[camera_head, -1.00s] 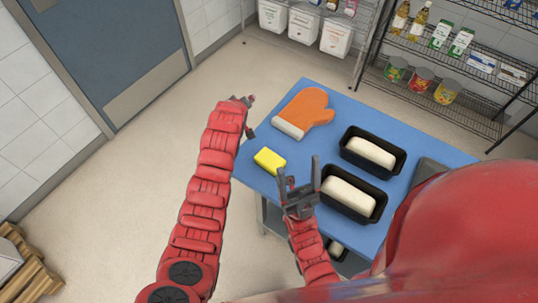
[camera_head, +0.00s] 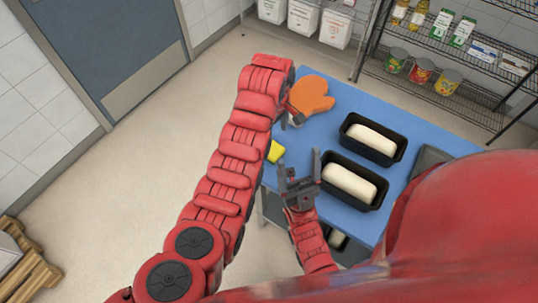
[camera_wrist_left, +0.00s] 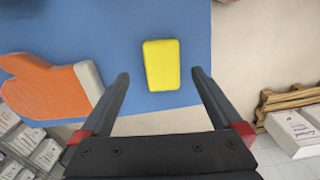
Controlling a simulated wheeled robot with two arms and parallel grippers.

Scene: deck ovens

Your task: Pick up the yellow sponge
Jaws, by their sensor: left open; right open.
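The yellow sponge (camera_head: 275,152) lies on the blue table top (camera_head: 330,125) near its left edge, partly hidden by my left arm in the head view. In the left wrist view the whole sponge (camera_wrist_left: 161,66) shows, upright in the picture, ahead of and between the open fingers of my left gripper (camera_wrist_left: 160,75). The fingers do not grip it. In the head view my left gripper is mostly hidden by its own arm. My right gripper (camera_head: 299,167) is open and empty, fingers up, just right of the sponge, beside a loaf pan.
An orange oven mitt (camera_head: 311,95) lies behind the sponge. Two black loaf pans (camera_head: 347,141) with pale dough stand to the right. A wire shelf with cans and bottles (camera_head: 440,70) is at the back right. Open floor lies left of the table.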

